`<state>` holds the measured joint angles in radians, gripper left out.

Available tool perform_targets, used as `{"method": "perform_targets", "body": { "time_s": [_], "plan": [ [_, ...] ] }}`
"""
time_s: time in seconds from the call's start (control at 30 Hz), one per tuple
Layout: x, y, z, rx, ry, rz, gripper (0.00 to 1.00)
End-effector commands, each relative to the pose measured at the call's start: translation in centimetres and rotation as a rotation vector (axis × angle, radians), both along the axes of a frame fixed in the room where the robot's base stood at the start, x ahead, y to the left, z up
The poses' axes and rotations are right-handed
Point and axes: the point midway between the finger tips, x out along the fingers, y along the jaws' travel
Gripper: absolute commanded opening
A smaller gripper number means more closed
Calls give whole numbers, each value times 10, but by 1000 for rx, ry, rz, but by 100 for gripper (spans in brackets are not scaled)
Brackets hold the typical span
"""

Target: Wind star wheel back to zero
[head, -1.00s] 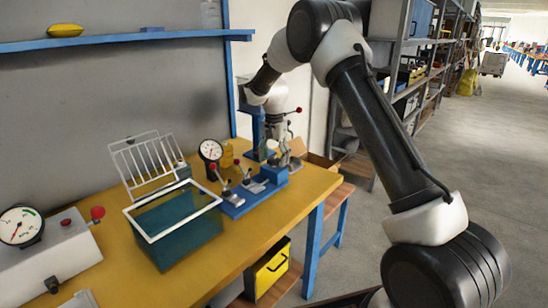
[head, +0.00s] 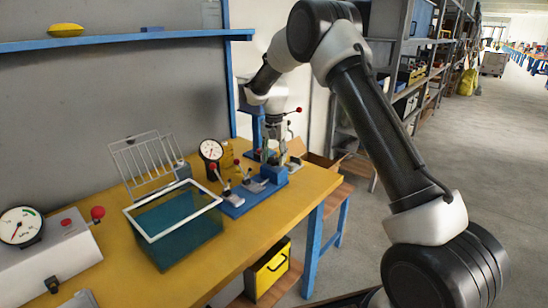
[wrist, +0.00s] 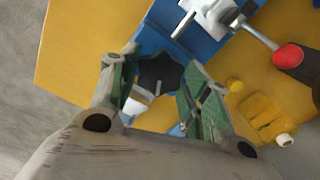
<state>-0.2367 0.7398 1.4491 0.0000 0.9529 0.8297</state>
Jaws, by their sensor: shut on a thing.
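The star wheel (wrist: 158,73) is a dark, lobed knob beside a blue block, seen in the wrist view. My gripper (wrist: 155,92) has its green-padded fingers on either side of the wheel and is shut on it. In the head view my gripper (head: 270,156) is at the far right end of the blue clamp fixture (head: 240,206). The wheel cannot be made out there behind my fingers. A small pale pin shows just below the wheel in the wrist view.
A dial gauge (head: 210,150), a teal tank with a white rim (head: 138,231) and a wire rack (head: 146,160) are on the yellow bench (head: 225,262).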

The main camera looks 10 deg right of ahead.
Motion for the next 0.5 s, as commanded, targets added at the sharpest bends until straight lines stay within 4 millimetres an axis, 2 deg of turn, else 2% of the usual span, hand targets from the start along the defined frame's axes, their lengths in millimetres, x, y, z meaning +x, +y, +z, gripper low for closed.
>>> {"method": "perform_targets", "body": {
  "time_s": [0.5],
  "plan": [
    [0, 0, 0, 1, -1, 472, 23]
  ]
}}
